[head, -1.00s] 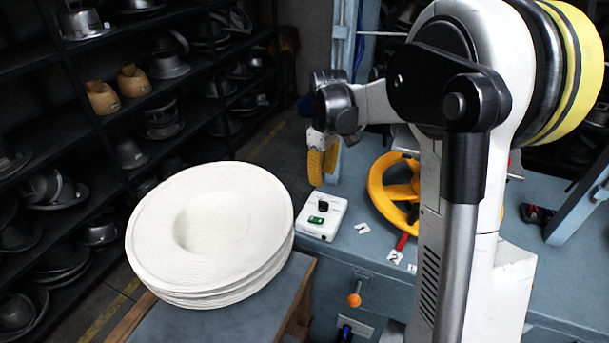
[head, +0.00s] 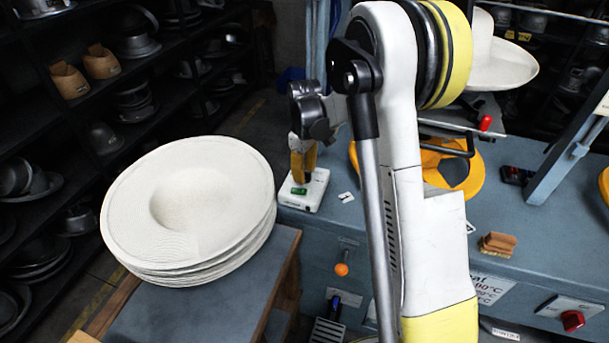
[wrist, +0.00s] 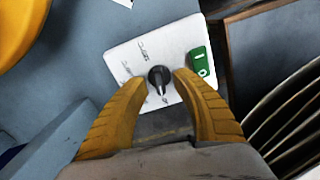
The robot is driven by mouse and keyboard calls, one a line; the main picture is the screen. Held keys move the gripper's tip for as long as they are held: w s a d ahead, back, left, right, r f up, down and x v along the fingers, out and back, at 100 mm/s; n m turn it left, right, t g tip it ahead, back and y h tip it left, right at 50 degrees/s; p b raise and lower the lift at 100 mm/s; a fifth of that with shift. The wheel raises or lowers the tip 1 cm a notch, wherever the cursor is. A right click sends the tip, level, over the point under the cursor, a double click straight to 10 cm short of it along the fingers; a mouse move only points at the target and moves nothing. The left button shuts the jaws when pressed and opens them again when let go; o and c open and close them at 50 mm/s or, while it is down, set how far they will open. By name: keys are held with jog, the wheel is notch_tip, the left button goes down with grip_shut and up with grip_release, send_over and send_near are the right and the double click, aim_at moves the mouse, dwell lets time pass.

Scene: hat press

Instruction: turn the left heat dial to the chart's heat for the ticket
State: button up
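The left heat dial is a small black knob (wrist: 160,78) on a white control box (wrist: 132,60), with a green switch (wrist: 199,66) beside it. In the head view the box (head: 305,193) stands at the bench's left end, and my gripper hides the knob. My gripper (wrist: 160,82) has its two yellow fingers spread on either side of the knob, with gaps visible between knob and fingertips. The gripper also shows in the head view (head: 302,165), pointing down at the box. Part of a chart (head: 490,287) shows on the bench front, mostly hidden by my arm. I cannot make out a ticket.
A stack of white felt hat bodies (head: 190,210) lies on a stand left of the box. A red knob (head: 572,320) on a white plate and a wooden brush (head: 497,244) are at the right.

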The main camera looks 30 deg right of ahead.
grip_shut()
jog(key=shift+m, duration=0.4)
jog(key=m, duration=0.3)
jog(key=shift+d+m+p, duration=0.1)
jog(key=shift+m+p, duration=0.2)
jog(key=m, duration=0.3)
jog(key=shift+m, duration=0.3)
jog(key=m, duration=0.4)
jog(key=shift+d, duration=0.1)
jog(key=shift+m+p, duration=0.35)
jog(key=shift+m, duration=1.45)
